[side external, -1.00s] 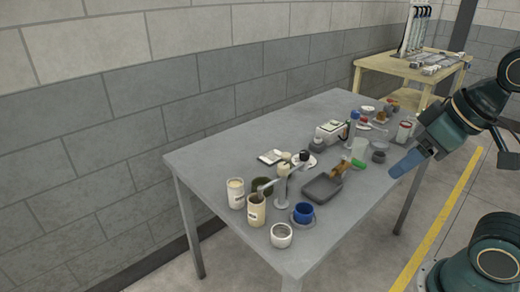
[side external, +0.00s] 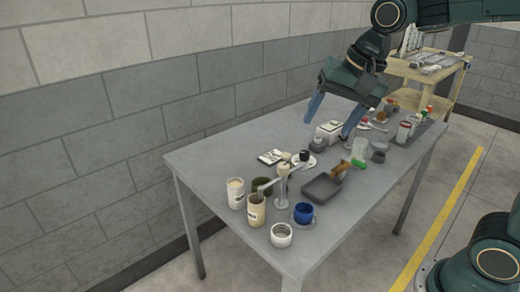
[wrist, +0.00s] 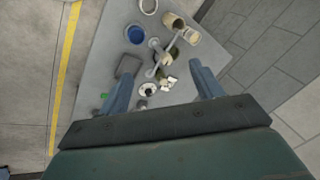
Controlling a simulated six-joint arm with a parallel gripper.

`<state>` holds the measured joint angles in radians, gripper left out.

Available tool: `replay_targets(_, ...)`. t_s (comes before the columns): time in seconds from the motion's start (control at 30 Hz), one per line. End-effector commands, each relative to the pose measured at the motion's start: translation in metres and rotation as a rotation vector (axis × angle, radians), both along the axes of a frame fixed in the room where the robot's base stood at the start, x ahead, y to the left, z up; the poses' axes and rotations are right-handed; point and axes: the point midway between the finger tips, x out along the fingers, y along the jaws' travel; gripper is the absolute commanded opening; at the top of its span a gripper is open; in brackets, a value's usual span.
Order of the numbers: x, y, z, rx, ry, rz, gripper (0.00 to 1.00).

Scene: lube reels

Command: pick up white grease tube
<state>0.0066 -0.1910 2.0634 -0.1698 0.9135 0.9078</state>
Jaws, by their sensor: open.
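My gripper (side external: 328,126) is open, with its two blue fingers spread and pointing down over the back half of the grey table. It looks empty and apart from the objects in the side view. In the wrist view my gripper (wrist: 160,68) also shows open, its fingers on either side of a cluster of small items. I cannot tell for sure which item is the white grease tube. A small red-and-white item (side external: 365,121) lies just right of the right finger, too small to identify. The fingers hide part of the table behind them.
The grey table (side external: 215,170) holds a dark tray (side external: 322,188), a blue mug (side external: 303,212), a white cup (side external: 281,235), cream canisters (side external: 256,209) and a white box (side external: 329,131). A wooden cart (side external: 440,75) stands behind. The table's left part is clear.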

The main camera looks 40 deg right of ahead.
Motion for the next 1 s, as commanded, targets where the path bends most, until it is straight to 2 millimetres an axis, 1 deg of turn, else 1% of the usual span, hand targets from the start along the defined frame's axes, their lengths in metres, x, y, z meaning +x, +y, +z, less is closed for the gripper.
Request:
replay_targets(0.03,0.012,0.001,-0.003,0.021,0.018,-0.043,0.66)
replay_targets(0.1,0.028,0.004,-0.006,0.054,0.041,-0.108,0.66)
replay_targets(0.27,0.063,0.010,-0.018,0.124,0.095,-0.259,0.66)
replay_targets(0.47,0.106,0.016,-0.038,0.204,0.165,-0.451,0.66)
replay_targets(0.67,0.146,0.023,-0.066,0.273,0.240,-0.648,0.66)
replay_targets(0.8,0.172,0.027,-0.091,0.315,0.295,-0.787,0.66)
replay_targets(1.0,0.203,0.033,-0.127,0.364,0.367,-0.976,0.66)
